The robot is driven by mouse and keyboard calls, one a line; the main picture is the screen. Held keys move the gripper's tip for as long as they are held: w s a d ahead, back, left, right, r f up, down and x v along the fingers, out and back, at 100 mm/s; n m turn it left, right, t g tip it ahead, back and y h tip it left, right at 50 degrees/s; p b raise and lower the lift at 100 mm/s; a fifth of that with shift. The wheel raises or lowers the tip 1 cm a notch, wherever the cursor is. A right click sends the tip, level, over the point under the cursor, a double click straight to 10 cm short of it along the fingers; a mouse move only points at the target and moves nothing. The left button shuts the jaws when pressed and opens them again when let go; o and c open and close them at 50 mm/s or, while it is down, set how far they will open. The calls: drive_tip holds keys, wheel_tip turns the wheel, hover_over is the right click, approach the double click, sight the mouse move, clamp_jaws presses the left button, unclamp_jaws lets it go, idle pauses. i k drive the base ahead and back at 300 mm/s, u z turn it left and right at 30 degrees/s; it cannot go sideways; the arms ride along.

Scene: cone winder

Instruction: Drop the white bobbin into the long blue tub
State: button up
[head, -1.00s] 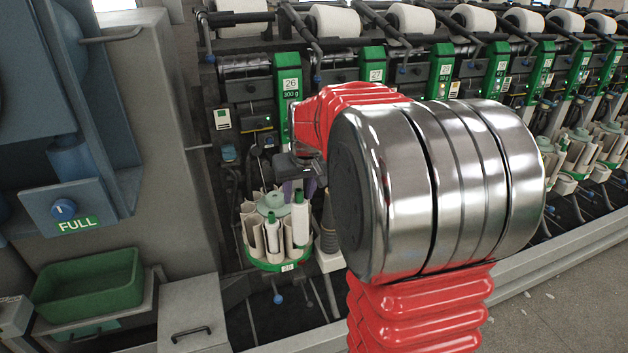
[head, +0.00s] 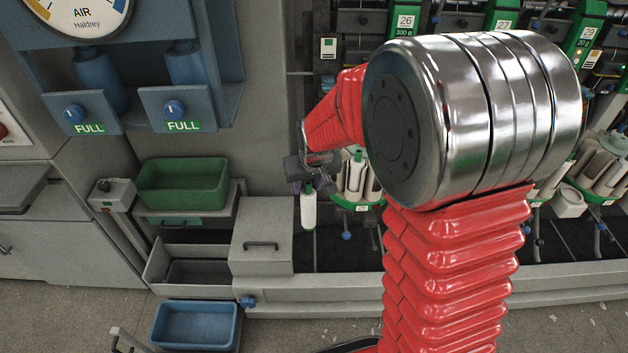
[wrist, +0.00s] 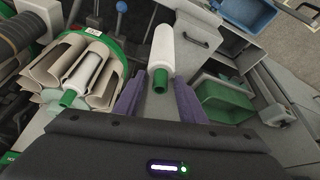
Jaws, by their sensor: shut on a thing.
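My gripper (head: 309,182) is shut on a white bobbin (head: 308,209), which hangs upright below the jaws in the head view. In the wrist view the purple fingers of my gripper (wrist: 160,98) stand either side of the green end of the white bobbin (wrist: 163,50). The blue tub (head: 195,328) is on the floor at the bottom of the head view, left of and below the bobbin. It shows in part at the top right of the wrist view (wrist: 248,14). Its visible inside looks empty.
A green bin (head: 183,187) stands on a shelf above an open grey trough (head: 165,262). A grey lidded box (head: 262,238) lies between the bobbin and the blue tub. The round bobbin magazine (wrist: 72,75) holds more bobbins beside my gripper.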

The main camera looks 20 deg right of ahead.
sight(203, 328)
drive_tip(key=k, duration=1.35)
drive_tip(key=u, duration=0.4)
drive_tip(key=i, duration=0.95)
drive_tip(key=u, duration=0.7)
drive_tip(key=i, duration=0.75)
drive_tip(key=k, duration=0.25)
drive_tip(key=u, duration=0.05)
